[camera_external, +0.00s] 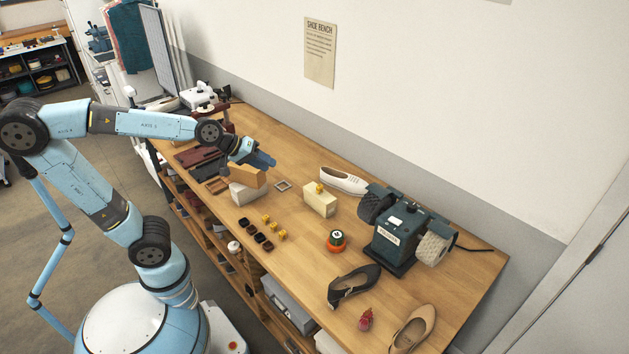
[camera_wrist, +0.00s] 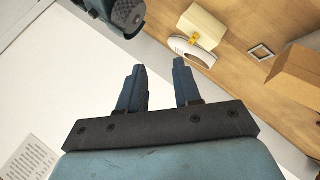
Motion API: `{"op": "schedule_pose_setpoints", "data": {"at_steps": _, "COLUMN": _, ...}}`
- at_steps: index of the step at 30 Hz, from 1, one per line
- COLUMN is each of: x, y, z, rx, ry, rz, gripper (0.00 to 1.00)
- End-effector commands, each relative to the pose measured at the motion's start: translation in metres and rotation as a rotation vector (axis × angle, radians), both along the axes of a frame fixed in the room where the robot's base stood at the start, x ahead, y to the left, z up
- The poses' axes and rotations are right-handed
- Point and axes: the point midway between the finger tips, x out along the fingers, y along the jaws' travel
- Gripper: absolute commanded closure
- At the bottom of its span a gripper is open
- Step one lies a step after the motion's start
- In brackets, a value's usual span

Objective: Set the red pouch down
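The red pouch (camera_external: 366,319) is small. It sits on the wooden bench (camera_external: 467,272) near its front right, between a black shoe and a tan shoe. My gripper (camera_external: 262,158) is far from it, over the left half of the bench above a tan block. In the wrist view my gripper (camera_wrist: 158,70) has its two blue fingers apart, with nothing between them. The pouch does not show in the wrist view.
A grinder (camera_external: 395,234) stands at the right. The black shoe (camera_external: 353,283) and tan shoe (camera_external: 412,330) flank the pouch. Bare bench lies around x-middle, before the cream block.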

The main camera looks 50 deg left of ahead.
Motion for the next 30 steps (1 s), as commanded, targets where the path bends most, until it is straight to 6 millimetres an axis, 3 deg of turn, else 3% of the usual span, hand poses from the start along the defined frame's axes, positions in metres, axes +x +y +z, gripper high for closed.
{"op": "schedule_pose_setpoints", "data": {"at_steps": 1, "x": -0.015, "y": 0.021, "z": 0.000, "rx": 0.071, "ry": -0.006, "rz": -0.028, "gripper": 0.67}}
{"op": "schedule_pose_setpoints", "data": {"at_steps": 6, "x": -0.072, "y": 0.081, "z": -0.013, "rx": 0.342, "ry": 0.019, "rz": -0.164, "gripper": 0.67}}
{"op": "schedule_pose_setpoints", "data": {"at_steps": 12, "x": -0.132, "y": 0.132, "z": -0.029, "rx": 0.587, "ry": 0.090, "rz": -0.291, "gripper": 0.67}}
{"op": "schedule_pose_setpoints", "data": {"at_steps": 18, "x": -0.160, "y": 0.151, "z": -0.037, "rx": 0.688, "ry": 0.138, "rz": -0.350, "gripper": 0.67}}
{"op": "schedule_pose_setpoints", "data": {"at_steps": 30, "x": -0.161, "y": 0.153, "z": -0.038, "rx": 0.695, "ry": 0.142, "rz": -0.356, "gripper": 0.67}}
